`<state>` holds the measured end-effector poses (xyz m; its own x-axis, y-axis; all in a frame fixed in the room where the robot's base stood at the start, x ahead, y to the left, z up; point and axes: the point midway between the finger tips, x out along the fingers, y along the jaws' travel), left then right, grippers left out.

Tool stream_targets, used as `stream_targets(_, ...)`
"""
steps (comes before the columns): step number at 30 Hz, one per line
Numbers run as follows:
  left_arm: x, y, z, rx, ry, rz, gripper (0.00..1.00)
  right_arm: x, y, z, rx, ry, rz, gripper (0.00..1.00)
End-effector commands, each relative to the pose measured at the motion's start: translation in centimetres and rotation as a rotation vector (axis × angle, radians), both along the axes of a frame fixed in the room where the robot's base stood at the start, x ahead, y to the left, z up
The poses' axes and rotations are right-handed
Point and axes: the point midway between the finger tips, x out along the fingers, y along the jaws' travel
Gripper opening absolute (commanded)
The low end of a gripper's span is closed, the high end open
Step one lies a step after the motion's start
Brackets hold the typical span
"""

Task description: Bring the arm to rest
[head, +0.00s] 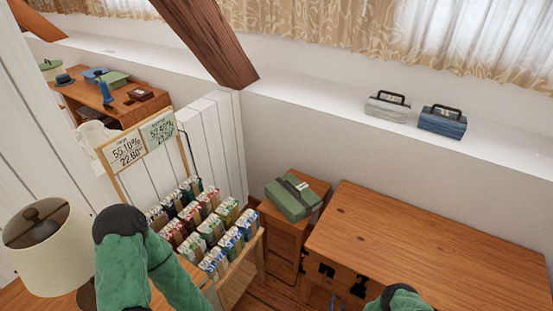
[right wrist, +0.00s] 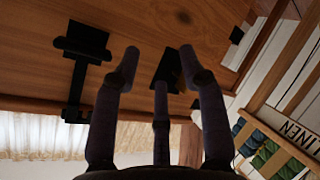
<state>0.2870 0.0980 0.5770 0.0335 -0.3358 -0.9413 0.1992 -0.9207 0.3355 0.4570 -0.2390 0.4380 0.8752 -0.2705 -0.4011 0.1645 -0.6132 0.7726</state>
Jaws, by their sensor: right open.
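My right arm, green with a dark joint (head: 400,298), shows at the bottom edge of the head view, in front of the wooden table (head: 440,245). A small bluish part of my right gripper (head: 338,300) shows beside the table's near side, mostly cut off. In the right wrist view my right gripper (right wrist: 158,62) has its dark fingers spread, with nothing between them. Wood with black fittings (right wrist: 85,42) lies behind the fingers. My left arm (head: 125,260) is bent at the lower left of the head view; its gripper is out of view.
A lamp (head: 45,245) stands close to my left arm. A rack of packets (head: 205,228) with price signs stands beyond it. A green box (head: 293,197) sits on a small cabinet left of the table. Grey (head: 388,104) and blue (head: 442,121) boxes stand on the ledge. The visible tabletop is bare.

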Motion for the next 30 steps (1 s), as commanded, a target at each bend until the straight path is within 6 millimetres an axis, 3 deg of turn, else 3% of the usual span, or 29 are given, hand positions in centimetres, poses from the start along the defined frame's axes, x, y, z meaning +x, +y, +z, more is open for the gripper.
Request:
stream_targets(5, 0.0, 0.0, 1.0, 0.000, 0.000, 0.000, 0.40, 0.9, 3.3, 1.8, 0.366, 0.164, -0.008, 0.42)
stream_targets(10, 0.0, 0.0, 1.7, 0.000, 0.000, 0.000, 0.40, -1.1, 6.8, 4.5, 0.673, 0.369, -0.094, 0.42)
stream_targets(14, 0.0, 0.0, 2.2, 0.000, 0.000, 0.000, 0.40, -4.4, 9.5, 7.6, 0.865, 0.548, -0.206, 0.42)
stream_targets(18, 0.0, 0.0, 2.7, 0.000, 0.000, 0.000, 0.40, -9.1, 11.8, 11.5, 1.017, 0.742, -0.366, 0.42)
stream_targets(24, 0.0, 0.0, 3.2, 0.000, 0.000, 0.000, 0.40, -15.0, 13.6, 15.8, 1.112, 0.934, -0.570, 0.42)
stream_targets(30, 0.0, 0.0, 3.3, 0.000, 0.000, 0.000, 0.40, -17.1, 14.1, 17.2, 1.129, 0.994, -0.647, 0.42)
